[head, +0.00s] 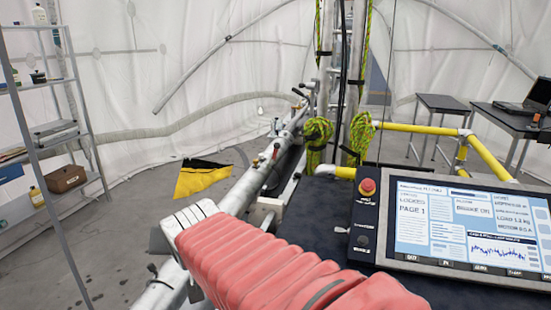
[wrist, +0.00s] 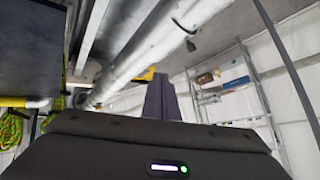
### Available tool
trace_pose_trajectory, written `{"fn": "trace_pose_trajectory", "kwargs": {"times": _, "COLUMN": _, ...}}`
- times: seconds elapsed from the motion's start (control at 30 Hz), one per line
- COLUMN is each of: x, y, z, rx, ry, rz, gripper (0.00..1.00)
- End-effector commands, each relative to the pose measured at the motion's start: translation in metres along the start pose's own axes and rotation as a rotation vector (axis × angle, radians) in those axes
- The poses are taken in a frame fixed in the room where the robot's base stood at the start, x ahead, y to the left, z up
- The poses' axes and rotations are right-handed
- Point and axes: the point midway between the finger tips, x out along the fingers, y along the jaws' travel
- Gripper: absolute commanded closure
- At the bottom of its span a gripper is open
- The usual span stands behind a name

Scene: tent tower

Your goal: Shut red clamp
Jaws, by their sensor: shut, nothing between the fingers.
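A silver pipe (head: 262,172) runs away from me along the left of the dark bench, with several small fittings on it. A small reddish part (head: 276,151) sits on this pipe; it may be the red clamp, but it is too small to tell whether it is open or shut. In the wrist view, my gripper (wrist: 162,97) has its dark fingers together and empty, in front of a silver pipe (wrist: 135,57). No red clamp is clear in that view. My red-sleeved arm covers the lower middle of the head view and hides what is behind it.
A control screen (head: 460,228) with a red stop button (head: 367,186) stands at right. Yellow rails (head: 420,129) and green rope (head: 317,133) are beyond it. A metal shelf (head: 65,140) stands at left, with a yellow-black sheet (head: 202,178) on open floor.

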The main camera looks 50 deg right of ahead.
Motion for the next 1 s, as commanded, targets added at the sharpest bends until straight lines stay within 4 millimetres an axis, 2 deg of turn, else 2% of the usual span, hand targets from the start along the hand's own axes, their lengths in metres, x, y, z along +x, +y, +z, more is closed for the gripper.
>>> {"fn": "trace_pose_trajectory", "kwargs": {"times": 0.03, "x": 0.013, "y": 0.01, "z": -0.018, "rx": 0.064, "ry": 0.036, "rz": 0.012, "gripper": 1.0}}
{"fn": "trace_pose_trajectory", "kwargs": {"times": 0.2, "x": 0.047, "y": 0.038, "z": -0.078, "rx": 0.274, "ry": 0.174, "rz": 0.009, "gripper": 1.0}}
{"fn": "trace_pose_trajectory", "kwargs": {"times": 0.37, "x": 0.076, "y": 0.072, "z": -0.127, "rx": 0.456, "ry": 0.292, "rz": -0.024, "gripper": 1.0}}
{"fn": "trace_pose_trajectory", "kwargs": {"times": 0.5, "x": 0.097, "y": 0.109, "z": -0.166, "rx": 0.613, "ry": 0.397, "rz": -0.066, "gripper": 1.0}}
{"fn": "trace_pose_trajectory", "kwargs": {"times": 0.67, "x": 0.118, "y": 0.155, "z": -0.202, "rx": 0.78, "ry": 0.495, "rz": -0.147, "gripper": 1.0}}
{"fn": "trace_pose_trajectory", "kwargs": {"times": 0.8, "x": 0.133, "y": 0.199, "z": -0.226, "rx": 0.921, "ry": 0.568, "rz": -0.234, "gripper": 1.0}}
{"fn": "trace_pose_trajectory", "kwargs": {"times": 1.0, "x": 0.148, "y": 0.266, "z": -0.246, "rx": 1.109, "ry": 0.646, "rz": -0.388, "gripper": 1.0}}
